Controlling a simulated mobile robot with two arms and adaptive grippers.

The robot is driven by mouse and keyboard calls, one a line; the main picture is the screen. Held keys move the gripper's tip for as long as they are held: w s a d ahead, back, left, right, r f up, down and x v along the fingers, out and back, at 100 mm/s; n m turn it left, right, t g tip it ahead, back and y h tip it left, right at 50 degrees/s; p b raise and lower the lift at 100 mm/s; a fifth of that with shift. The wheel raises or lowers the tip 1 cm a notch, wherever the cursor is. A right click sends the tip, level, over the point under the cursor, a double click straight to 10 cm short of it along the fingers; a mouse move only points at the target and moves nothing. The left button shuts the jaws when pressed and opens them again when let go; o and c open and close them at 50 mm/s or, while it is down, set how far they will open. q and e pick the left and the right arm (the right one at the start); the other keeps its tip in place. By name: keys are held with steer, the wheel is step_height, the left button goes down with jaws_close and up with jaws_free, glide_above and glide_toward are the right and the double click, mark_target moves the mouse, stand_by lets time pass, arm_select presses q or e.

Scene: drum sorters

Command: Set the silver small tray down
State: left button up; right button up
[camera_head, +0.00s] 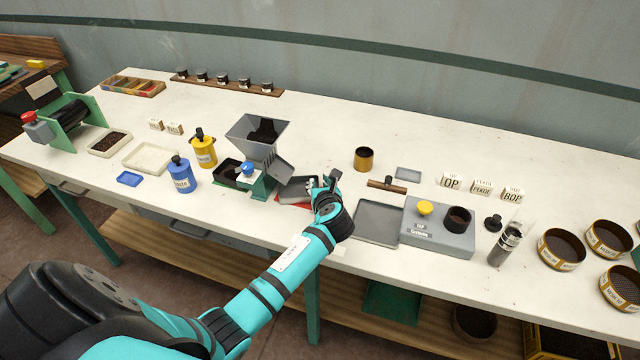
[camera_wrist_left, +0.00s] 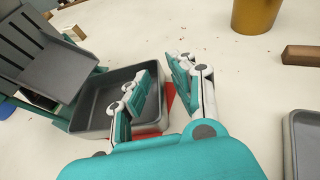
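A small silver-grey tray (camera_wrist_left: 88,107) with raised walls sits at the foot of the hopper machine, level over a red patch (camera_wrist_left: 168,103) on the table. It also shows in the head view (camera_head: 297,187), partly hidden by my gripper. My left gripper (camera_wrist_left: 160,95) is at the tray's right side, with a clear gap between its fingers. One finger is over the tray's inside, the other outside its right wall. The wall passes between them, and I see no clear grip on it. The tray looks empty. My right gripper is not in view.
The grey hopper (camera_head: 257,140) and its chute (camera_wrist_left: 42,55) stand close at the tray's left. A larger flat grey tray (camera_head: 378,223) and a tap device (camera_head: 437,228) lie to the right. A brass cup (camera_head: 364,158) stands behind. Bare table lies between.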

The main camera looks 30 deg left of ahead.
arm_select(q)
steer(key=shift+r, duration=0.15)
steer(key=v, duration=1.2)
steer(key=shift+d, duration=0.1)
